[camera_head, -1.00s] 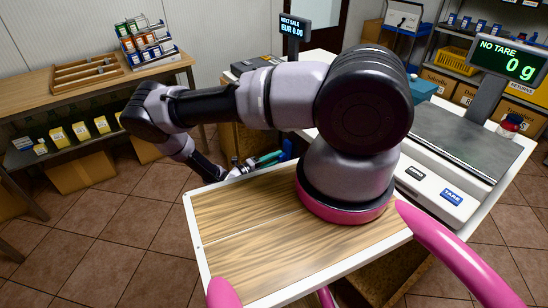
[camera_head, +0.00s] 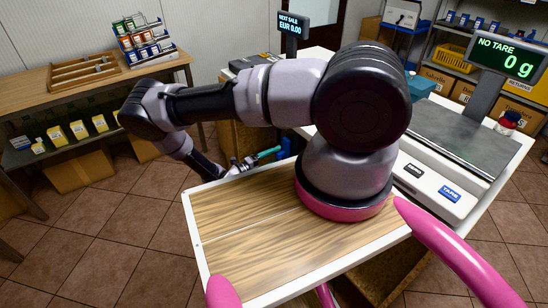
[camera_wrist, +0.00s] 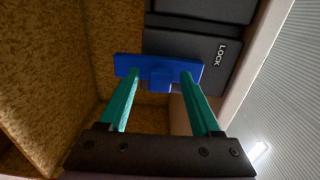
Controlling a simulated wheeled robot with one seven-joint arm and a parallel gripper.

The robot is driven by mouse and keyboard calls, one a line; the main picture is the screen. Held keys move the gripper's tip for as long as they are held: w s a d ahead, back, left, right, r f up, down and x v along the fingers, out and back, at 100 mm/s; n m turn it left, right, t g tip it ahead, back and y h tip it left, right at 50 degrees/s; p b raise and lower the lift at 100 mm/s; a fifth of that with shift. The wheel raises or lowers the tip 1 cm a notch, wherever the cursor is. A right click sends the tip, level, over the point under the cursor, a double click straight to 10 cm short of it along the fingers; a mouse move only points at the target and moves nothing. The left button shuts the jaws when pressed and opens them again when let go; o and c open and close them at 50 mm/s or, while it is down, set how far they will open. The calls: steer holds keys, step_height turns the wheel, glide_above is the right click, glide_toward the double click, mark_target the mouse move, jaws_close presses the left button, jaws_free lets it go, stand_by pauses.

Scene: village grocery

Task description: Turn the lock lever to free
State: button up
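The lock lever (camera_wrist: 160,73) is a blue bar with a raised hub in its middle. It lies crosswise in the wrist view, beside a black housing marked LOCK (camera_wrist: 205,45). My gripper (camera_wrist: 160,76) has two teal fingers, spread apart, with their tips at the bar on either side of the hub. I cannot tell whether the tips touch the bar. In the head view, my gripper (camera_head: 266,153) is beyond the far edge of the wooden counter top, by a blue part (camera_head: 287,147). My arm hides some of that area.
A side table (camera_head: 25,100) with a wooden tray and a packet rack is at the left. Tiled floor is free between.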

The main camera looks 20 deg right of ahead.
steer(key=s+a, duration=0.2)
steer(key=a, duration=0.8)
steer(key=shift+a, duration=0.3)
